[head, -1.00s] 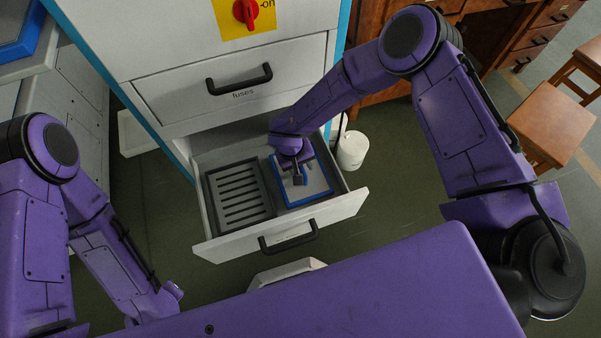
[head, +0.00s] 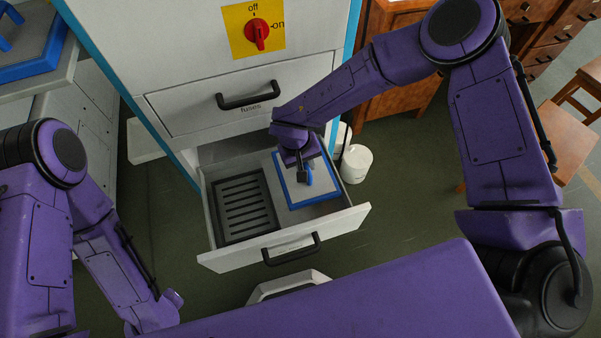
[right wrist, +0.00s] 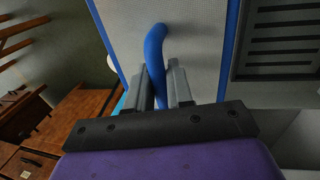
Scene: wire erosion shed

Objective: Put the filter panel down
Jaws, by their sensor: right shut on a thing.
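The filter panel (head: 323,186) is a light grey plate with a blue rim and a blue handle. It is at the right half of the open drawer (head: 285,249). I cannot tell whether it touches the drawer floor. My right gripper (head: 304,176) is above the panel, shut on its handle. In the right wrist view the blue handle (right wrist: 155,52) stands between the two grey fingers (right wrist: 163,88), with the panel (right wrist: 195,35) behind it. My left arm is low at the left, away from the drawer; its fingers do not show.
A dark slotted grate (head: 245,207) fills the drawer's left half. A shut fuses drawer (head: 200,105) and a red switch (head: 257,33) are above. Another blue-edged panel (head: 40,62) lies on the left bench. A white bucket (head: 356,164) stands right of the drawer.

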